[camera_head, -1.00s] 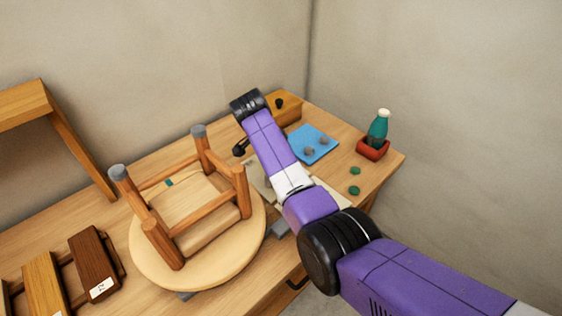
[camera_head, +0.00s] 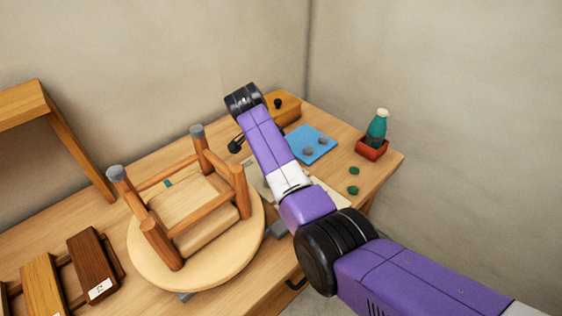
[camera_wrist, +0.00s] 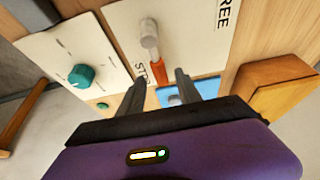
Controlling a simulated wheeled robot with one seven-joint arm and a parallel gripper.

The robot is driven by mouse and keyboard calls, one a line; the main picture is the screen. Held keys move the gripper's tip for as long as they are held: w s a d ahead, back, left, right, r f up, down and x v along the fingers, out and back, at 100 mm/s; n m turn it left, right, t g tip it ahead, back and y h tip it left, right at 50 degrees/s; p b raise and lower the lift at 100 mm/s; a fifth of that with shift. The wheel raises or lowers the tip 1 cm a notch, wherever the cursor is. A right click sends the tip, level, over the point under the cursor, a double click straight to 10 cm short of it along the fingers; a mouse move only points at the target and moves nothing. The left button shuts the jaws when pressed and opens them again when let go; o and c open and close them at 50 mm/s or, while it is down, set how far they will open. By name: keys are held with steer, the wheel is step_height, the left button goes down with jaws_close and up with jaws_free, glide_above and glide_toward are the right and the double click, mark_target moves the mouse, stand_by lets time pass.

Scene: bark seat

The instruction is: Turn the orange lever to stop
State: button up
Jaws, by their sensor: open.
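In the wrist view the orange lever (camera_wrist: 158,70) sits on a pale plate (camera_wrist: 193,42), joined to a grey metal cylinder (camera_wrist: 149,36). The word FREE stands on the plate's right side, and partly hidden letters starting with "ST" lie left of the lever. My gripper (camera_wrist: 160,77) is open. Its two dark fingers point at the plate, one on each side of the lever's orange part in the picture. I cannot tell whether either finger touches it. In the head view my arm covers most of the plate, and the lever cannot be made out.
A teal knob (camera_wrist: 81,75) is on a neighbouring plate. An upturned wooden stool (camera_head: 190,205) lies left of my arm. A blue mat (camera_head: 313,143) with grey stones, a teal bottle (camera_head: 377,128) in a red holder (camera_head: 372,149) and green pieces (camera_head: 353,190) are to the right.

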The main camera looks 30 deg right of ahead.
steer(key=v, duration=0.6)
steer(key=shift+b, duration=0.35)
steer(key=shift+r, duration=0.1)
